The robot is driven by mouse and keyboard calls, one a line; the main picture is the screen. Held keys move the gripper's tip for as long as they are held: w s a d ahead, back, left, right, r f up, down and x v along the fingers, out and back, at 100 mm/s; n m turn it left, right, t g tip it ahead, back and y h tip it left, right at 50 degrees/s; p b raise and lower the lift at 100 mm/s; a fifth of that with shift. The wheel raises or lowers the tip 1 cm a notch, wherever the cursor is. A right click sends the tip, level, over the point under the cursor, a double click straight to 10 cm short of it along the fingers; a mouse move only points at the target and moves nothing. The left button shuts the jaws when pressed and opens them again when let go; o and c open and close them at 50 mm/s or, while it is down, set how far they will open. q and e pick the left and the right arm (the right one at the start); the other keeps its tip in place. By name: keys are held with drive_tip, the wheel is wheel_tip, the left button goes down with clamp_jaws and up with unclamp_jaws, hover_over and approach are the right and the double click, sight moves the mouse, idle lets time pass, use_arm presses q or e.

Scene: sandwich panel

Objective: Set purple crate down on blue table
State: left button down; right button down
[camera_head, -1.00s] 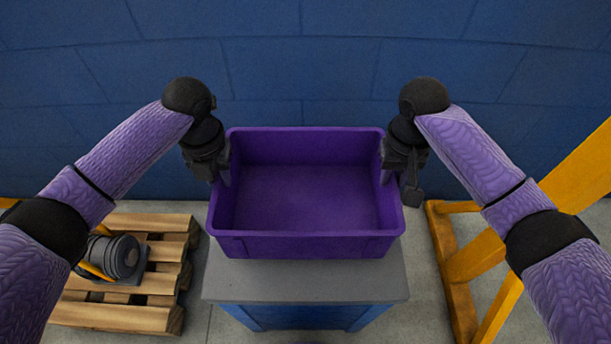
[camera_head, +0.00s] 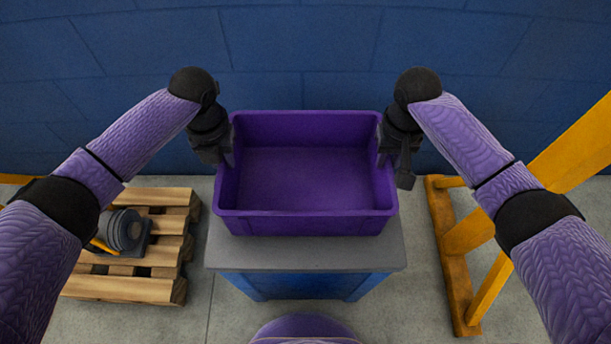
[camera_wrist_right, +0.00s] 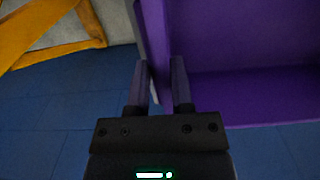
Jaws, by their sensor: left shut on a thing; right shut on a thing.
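The empty purple crate (camera_head: 305,224) is upright in the head view, over the grey top of the blue table (camera_head: 305,254). Whether its base touches the tabletop or hangs just above it I cannot tell. My left gripper (camera_head: 228,155) is shut on the crate's left wall. My right gripper (camera_head: 384,158) is shut on the crate's right wall. In the right wrist view the two fingers (camera_wrist_right: 160,80) straddle the purple crate's wall (camera_wrist_right: 153,35). The crate hides the back of the tabletop.
A wooden pallet (camera_head: 130,288) with a dark round machine part (camera_head: 125,231) lies on the floor at left. A yellow frame (camera_head: 462,255) stands at right. A blue wall (camera_head: 305,50) is behind. A strip of tabletop in front of the crate is bare.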

use_arm(q)
drive_tip(key=shift+f, duration=0.25)
use_arm(e)
drive_tip(key=shift+f, duration=0.25)
use_arm(q)
drive_tip(key=c, duration=0.9)
unclamp_jaws()
drive_tip(key=shift+f, duration=0.1)
use_arm(e)
drive_tip(key=c, duration=0.9)
unclamp_jaws()
drive_tip(key=shift+f, duration=0.15)
use_arm(q)
drive_tip(key=o, duration=0.4)
use_arm(e)
drive_tip(key=o, duration=0.4)
drive_tip(key=shift+r, duration=0.35)
use_arm(q)
wheel_tip(320, 180, up, 12)
drive_tip(key=shift+w, duration=0.15)
use_arm(e)
wheel_tip(320, 180, up, 11)
drive_tip(key=shift+w+r, duration=0.15)
drive_tip(key=shift+r, duration=0.05)
